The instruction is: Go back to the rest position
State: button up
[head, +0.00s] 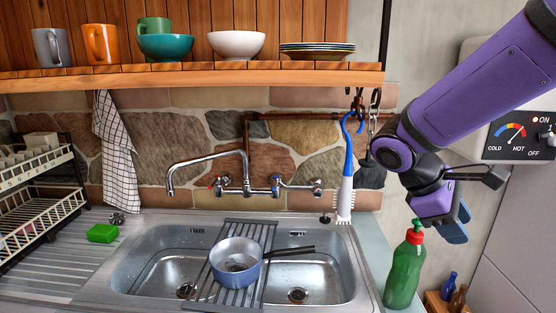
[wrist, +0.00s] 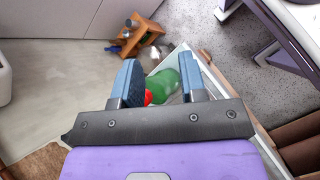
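My gripper (head: 452,226) is on the right in the head view, at the end of my raised purple arm. In the wrist view, its two blue fingers (wrist: 160,70) are spread apart and nothing is held between them. A green bottle with a red cap (head: 405,268) stands upright on the counter's right end, below and left of my gripper. The bottle also shows beyond the fingers in the wrist view (wrist: 166,84), partly hidden by them.
A steel sink (head: 150,262) holds a rack with a blue pot (head: 236,272) across it. A blue-handled brush (head: 347,170) hangs left of my arm. A wall shelf (head: 200,76) carries mugs, bowls and plates. A small wooden crate with bottles (wrist: 141,36) stands low on the right.

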jog(key=s+r+m+t+y, duration=0.7)
jog(key=s+m+y, duration=0.1)
jog(key=s, duration=0.3)
jog(key=shift+s+a+r+m+t, duration=0.2)
jog(key=shift+r+m+t, duration=0.1)
jog(key=shift+m, duration=0.5)
